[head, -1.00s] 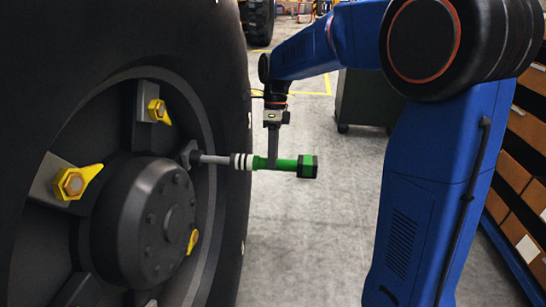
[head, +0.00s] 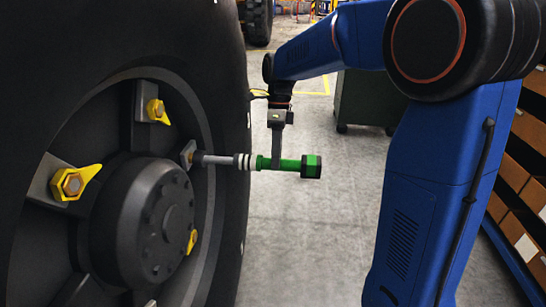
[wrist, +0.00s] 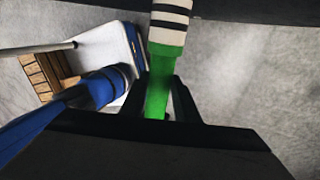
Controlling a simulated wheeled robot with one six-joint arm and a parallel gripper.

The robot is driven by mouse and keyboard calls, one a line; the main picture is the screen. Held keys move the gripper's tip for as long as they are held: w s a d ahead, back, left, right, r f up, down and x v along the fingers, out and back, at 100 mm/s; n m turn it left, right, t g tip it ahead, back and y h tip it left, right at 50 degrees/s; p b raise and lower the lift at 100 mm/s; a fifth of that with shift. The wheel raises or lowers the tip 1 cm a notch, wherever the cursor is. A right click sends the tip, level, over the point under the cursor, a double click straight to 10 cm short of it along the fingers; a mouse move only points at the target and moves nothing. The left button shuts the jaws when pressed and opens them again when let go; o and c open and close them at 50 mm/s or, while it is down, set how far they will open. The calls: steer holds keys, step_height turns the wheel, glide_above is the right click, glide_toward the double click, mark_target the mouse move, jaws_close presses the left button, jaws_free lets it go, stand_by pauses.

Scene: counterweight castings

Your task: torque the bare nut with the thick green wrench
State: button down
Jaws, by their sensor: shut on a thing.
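The thick green wrench (head: 290,165) has a dark end cap, white bands and a grey shaft, and lies nearly level. My gripper (head: 277,158) is shut on its green part, just right of the bands. In the wrist view the green wrench (wrist: 164,70) runs up between my gripper's fingers (wrist: 160,100). The shaft's left end meets a grey block (head: 187,154) on the wheel's right side. No yellow pointer shows there. The nut is hidden at the shaft's end, so I cannot tell whether the wrench is fully seated on it.
The big black tyre (head: 215,60) fills the left. Other nuts on the wheel carry yellow pointers, such as the left nut (head: 72,184) and upper nut (head: 156,110). A dark hub (head: 150,220) bulges below the shaft. Shelves with boxes (head: 525,185) stand right; grey floor between is open.

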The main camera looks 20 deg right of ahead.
steer(key=shift+s+d, duration=0.4)
steer(key=shift+d, duration=0.5)
steer(key=shift+s+d, duration=0.35)
steer(key=shift+d, duration=0.6)
steer(key=shift+s+d, duration=0.4)
steer(key=shift+d, duration=0.5)
